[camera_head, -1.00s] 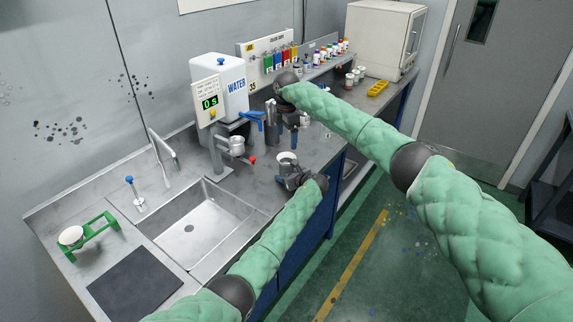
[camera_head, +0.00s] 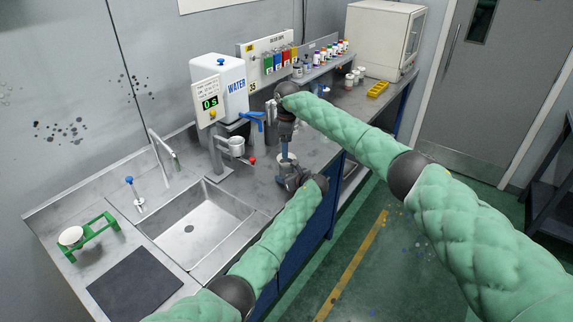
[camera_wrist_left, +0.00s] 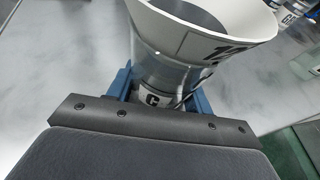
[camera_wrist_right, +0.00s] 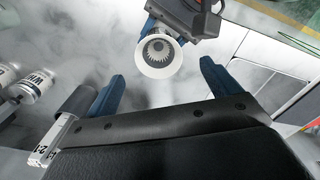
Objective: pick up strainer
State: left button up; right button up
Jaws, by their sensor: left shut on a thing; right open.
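The strainer appears to be the white cone with a wide rim and dark printed marks (camera_wrist_left: 205,42), which seems to rest in a clear vessel in the left wrist view. My left gripper (camera_wrist_left: 162,88) is shut around this vessel's lower part, which has a label. In the head view my left gripper (camera_head: 290,182) is low over the counter's front edge. My right gripper (camera_head: 285,150) points down just above it. In the right wrist view the strainer's round white rim (camera_wrist_right: 143,60) lies below and between the open fingers of my right gripper (camera_wrist_right: 162,74), apparently untouched.
A sink (camera_head: 190,228) and a water dispenser (camera_head: 220,88) with a metal cup (camera_head: 237,146) are to the left. A green stand (camera_head: 92,233) holds a white round piece. Labelled cans (camera_wrist_right: 37,88) stand near my right gripper. Bottles (camera_head: 320,57) line the rear shelf.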

aim_at(284, 162)
jog(key=f, duration=0.8)
jog(key=shift+w+a, duration=0.1)
jog(key=shift+w, duration=0.15)
jog(key=c, duration=1.1)
